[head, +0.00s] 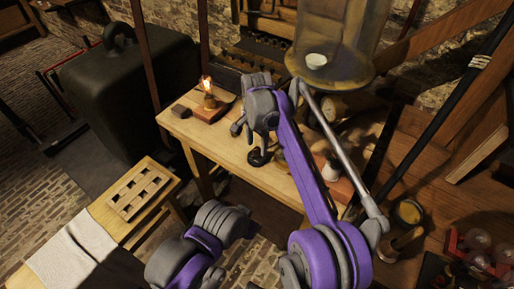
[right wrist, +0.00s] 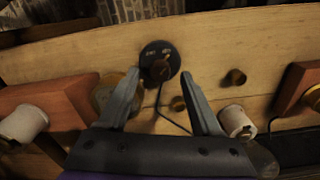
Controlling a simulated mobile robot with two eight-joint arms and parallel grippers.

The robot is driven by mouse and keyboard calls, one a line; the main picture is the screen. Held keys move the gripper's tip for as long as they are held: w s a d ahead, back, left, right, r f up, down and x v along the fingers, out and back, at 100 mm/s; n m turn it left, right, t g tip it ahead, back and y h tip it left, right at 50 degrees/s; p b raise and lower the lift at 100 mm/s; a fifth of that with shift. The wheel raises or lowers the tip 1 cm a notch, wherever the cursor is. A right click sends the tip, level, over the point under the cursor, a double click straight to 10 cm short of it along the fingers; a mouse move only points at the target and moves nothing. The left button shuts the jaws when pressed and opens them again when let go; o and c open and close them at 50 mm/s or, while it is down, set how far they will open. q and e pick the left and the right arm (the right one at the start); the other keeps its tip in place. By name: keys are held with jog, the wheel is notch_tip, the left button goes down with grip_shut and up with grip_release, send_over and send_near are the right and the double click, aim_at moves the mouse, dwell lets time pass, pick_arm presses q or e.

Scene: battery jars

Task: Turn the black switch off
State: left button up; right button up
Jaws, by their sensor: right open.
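The black switch (right wrist: 159,62) is a round black disc with a small knob and faint lettering, on the pale wooden table. In the right wrist view it lies just beyond and between the fingertips, and a dark wire runs from it. In the head view the switch (head: 258,157) sits near the table's front edge. My right gripper (right wrist: 159,80) is open and empty, one finger to each side below the disc; I see no contact. In the head view the right gripper (head: 238,128) is over the table, partly hidden by its wrist. Only links of my left arm show.
A lit bulb (head: 207,86) stands on a wooden base at the table's left. A wooden block with a white spool (head: 331,168) is right of my arm. Brass pieces (right wrist: 236,77) lie around the switch. A slotted wooden rack (head: 142,190) stands at left.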

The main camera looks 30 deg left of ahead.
jog(key=shift+f, duration=0.8)
grip_shut()
